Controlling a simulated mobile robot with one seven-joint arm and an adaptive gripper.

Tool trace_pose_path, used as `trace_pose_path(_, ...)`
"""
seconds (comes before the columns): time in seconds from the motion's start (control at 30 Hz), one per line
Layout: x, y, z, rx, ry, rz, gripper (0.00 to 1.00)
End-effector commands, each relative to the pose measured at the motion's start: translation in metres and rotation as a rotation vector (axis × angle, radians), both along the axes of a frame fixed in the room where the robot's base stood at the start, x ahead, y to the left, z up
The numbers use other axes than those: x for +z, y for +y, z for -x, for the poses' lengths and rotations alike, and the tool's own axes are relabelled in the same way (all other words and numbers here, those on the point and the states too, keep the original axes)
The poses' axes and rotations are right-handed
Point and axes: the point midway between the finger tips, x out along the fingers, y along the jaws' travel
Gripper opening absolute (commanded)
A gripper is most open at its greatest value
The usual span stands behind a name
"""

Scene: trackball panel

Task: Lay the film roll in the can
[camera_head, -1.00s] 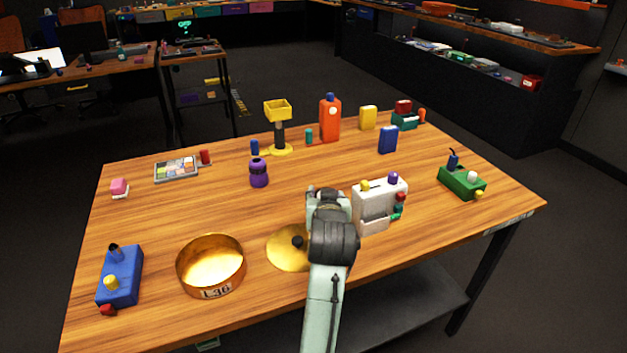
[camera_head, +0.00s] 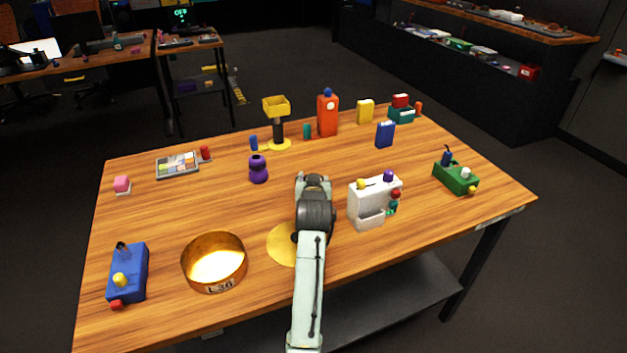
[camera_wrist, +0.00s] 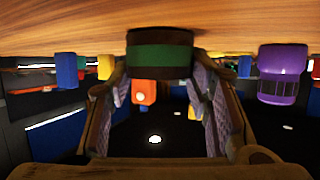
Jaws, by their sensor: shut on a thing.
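The film roll (camera_wrist: 160,52), a brown cylinder with a green band, shows in the wrist view between the fingertips of my gripper (camera_wrist: 160,76). The gripper is shut on it, close to the wooden table surface; whether the roll touches the table I cannot tell. In the head view my arm hides both gripper and roll. The can (camera_head: 213,285), a round open gold tin with a label on its front, stands at the table's front left, left of my arm. I see no roll in it.
A white box with coloured knobs (camera_head: 367,206) stands close to the right of my arm. A purple jar (camera_head: 258,170) stands behind the lid. A blue box (camera_head: 127,275) is left of the can. The table (camera_head: 190,213) is bare behind the can.

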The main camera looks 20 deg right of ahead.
Motion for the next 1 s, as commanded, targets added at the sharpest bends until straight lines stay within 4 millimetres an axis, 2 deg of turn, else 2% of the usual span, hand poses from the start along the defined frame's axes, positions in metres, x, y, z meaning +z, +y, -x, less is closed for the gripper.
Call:
trace_pose_path(0.23, -0.004, 0.0, 0.0, 0.0, 0.0, 0.0, 0.18)
trace_pose_path(0.27, -0.003, 0.0, 0.0, 0.0, 0.0, 0.0, 0.47)
trace_pose_path(0.53, -0.003, 0.0, 0.0, 0.0, 0.001, 0.0, 0.65)
trace_pose_path(0.9, 0.002, 0.0, 0.0, 0.0, 0.0, 0.0, 0.66)
trace_pose_path(1.0, 0.003, 0.004, 0.011, 0.0, -0.002, 0.001, 0.66)
